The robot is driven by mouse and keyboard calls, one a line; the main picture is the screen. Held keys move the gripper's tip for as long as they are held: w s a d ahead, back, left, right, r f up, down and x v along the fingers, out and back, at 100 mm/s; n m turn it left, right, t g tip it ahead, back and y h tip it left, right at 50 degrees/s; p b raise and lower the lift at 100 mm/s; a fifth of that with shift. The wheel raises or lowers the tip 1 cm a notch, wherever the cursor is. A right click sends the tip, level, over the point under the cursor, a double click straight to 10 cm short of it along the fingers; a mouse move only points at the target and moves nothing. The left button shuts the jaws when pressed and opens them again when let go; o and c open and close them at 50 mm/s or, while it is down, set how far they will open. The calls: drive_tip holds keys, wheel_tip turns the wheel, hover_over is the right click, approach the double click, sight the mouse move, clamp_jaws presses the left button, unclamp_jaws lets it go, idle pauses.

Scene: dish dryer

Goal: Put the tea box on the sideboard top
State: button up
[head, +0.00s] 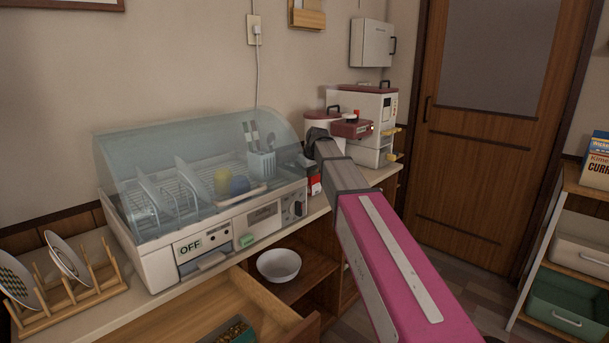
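My arm reaches from the lower right toward the back of the counter. Its dark far end (314,142) is by the right end of the dish dryer, and no fingertips can be made out. A small red and white box (315,185) shows partly beneath my arm, beside the dryer; I cannot tell whether it is the tea box or whether my gripper touches it. The sideboard top (89,316) is the pale long surface under the dryer. A patterned green and orange item (232,334) lies in the open drawer, cut off by the picture's lower edge.
The dish dryer (220,225) has its clear cover down over dishes. A wooden rack (75,299) holds plates at left. A drawer (265,308) stands open, near a white bowl (278,265). Appliances (376,115) crowd the back right. A shelf (565,187) stands at right.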

drive_tip(key=o, duration=1.1)
drive_tip(key=shift+c, duration=0.2)
drive_tip(key=v, duration=1.2)
